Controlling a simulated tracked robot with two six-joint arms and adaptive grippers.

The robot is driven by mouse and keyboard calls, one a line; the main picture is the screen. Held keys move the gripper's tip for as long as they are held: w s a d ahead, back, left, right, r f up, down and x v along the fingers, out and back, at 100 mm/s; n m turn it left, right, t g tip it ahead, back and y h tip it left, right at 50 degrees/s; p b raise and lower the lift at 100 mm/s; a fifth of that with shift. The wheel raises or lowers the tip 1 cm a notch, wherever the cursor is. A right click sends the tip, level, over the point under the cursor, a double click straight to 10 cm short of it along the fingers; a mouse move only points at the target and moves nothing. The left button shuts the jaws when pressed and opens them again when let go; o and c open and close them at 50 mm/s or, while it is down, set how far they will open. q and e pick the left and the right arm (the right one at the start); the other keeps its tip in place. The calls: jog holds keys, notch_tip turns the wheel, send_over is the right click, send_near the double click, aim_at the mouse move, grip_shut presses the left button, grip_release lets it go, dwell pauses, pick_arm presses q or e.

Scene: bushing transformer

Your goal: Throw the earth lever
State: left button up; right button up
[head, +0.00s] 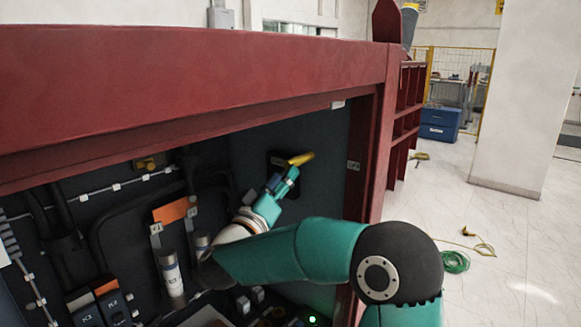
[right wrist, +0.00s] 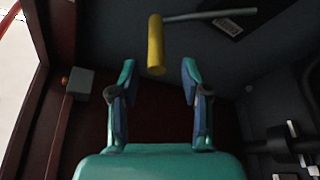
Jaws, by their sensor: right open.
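The earth lever has a yellow handle (head: 300,158), seen in the head view by the dark inner wall of the red cabinet. In the right wrist view the yellow handle (right wrist: 156,45) sits at the end of a thin grey rod (right wrist: 210,15). My right gripper (head: 290,178) reaches into the cabinet close to the handle. In the right wrist view its two fingers (right wrist: 157,85) are apart with nothing between them, and the handle shows just beyond the tips. Whether a fingertip touches it I cannot tell. My left gripper is not in view.
The red cabinet frame (head: 200,85) runs above my arm, and its upright post (head: 375,150) stands close on the right. Grey cylinders (head: 170,275) and cables fill the cabinet's left side. A green light (head: 312,319) glows low inside. Open floor lies to the right, with a green coil (head: 455,262).

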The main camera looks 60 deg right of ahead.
jog(key=v, duration=0.5)
jog(key=shift+f, duration=0.1)
dwell(0.4)
